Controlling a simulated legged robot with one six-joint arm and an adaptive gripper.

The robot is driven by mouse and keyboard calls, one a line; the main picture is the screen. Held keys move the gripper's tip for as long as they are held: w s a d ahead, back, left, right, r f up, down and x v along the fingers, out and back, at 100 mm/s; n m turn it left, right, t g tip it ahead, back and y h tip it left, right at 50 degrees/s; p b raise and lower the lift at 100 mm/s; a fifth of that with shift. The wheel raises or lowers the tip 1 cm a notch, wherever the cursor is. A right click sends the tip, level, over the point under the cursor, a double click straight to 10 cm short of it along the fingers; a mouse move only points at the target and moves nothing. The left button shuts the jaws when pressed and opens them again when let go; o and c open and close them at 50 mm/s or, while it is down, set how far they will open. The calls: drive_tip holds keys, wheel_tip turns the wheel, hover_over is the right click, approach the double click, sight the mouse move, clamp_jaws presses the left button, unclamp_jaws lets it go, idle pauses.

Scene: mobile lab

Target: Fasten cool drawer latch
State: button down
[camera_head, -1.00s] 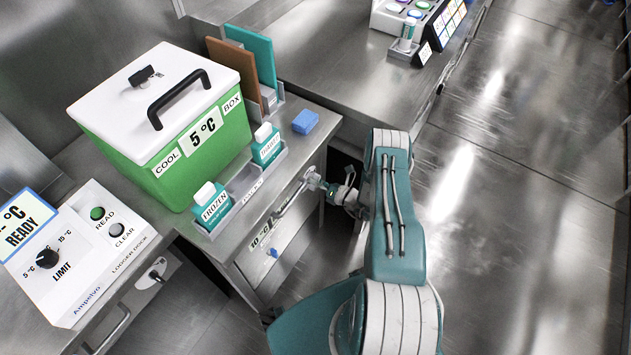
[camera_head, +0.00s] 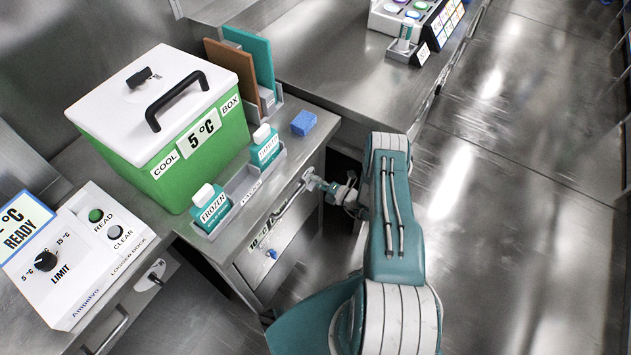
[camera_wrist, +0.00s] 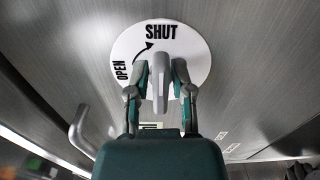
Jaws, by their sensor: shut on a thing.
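The drawer latch is a white round plate (camera_wrist: 196,45) marked OPEN and SHUT, with a curved arrow from OPEN up to SHUT. Its grey lever (camera_wrist: 160,72) points up, its top just below the word SHUT in the wrist view. My gripper (camera_wrist: 160,92) has one finger on each side of the lever and is shut on it. In the head view my gripper (camera_head: 318,184) is at the upper right of the drawer front (camera_head: 285,238), which carries a bar handle (camera_head: 288,203) and a "10 °C" label. The latch markings are too small to read there.
A green cool box (camera_head: 205,160) with a white lid stands on the counter above the drawer. Bottles in a tray (camera_head: 238,205) and a blue block (camera_head: 303,123) sit near the counter edge. A logger dock (camera_head: 85,255) is at left. The floor at right is clear.

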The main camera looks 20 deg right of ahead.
drive_tip(key=shift+s+a+f+m, duration=0.25)
drive_tip(key=shift+f+m, duration=0.1)
drive_tip(key=shift+m, duration=0.15)
drive_tip(key=c, duration=0.6)
unclamp_jaws()
drive_tip(key=shift+c, duration=0.2)
drive_tip(key=shift+r, duration=0.1)
drive_tip(key=shift+s+d, duration=0.15)
drive_tip(key=shift+d, duration=0.05)
drive_tip(key=v, duration=1.1)
drive_tip(key=shift+s, duration=0.2)
drive_tip(key=shift+o, duration=0.3)
drive_tip(key=shift+d, duration=0.1)
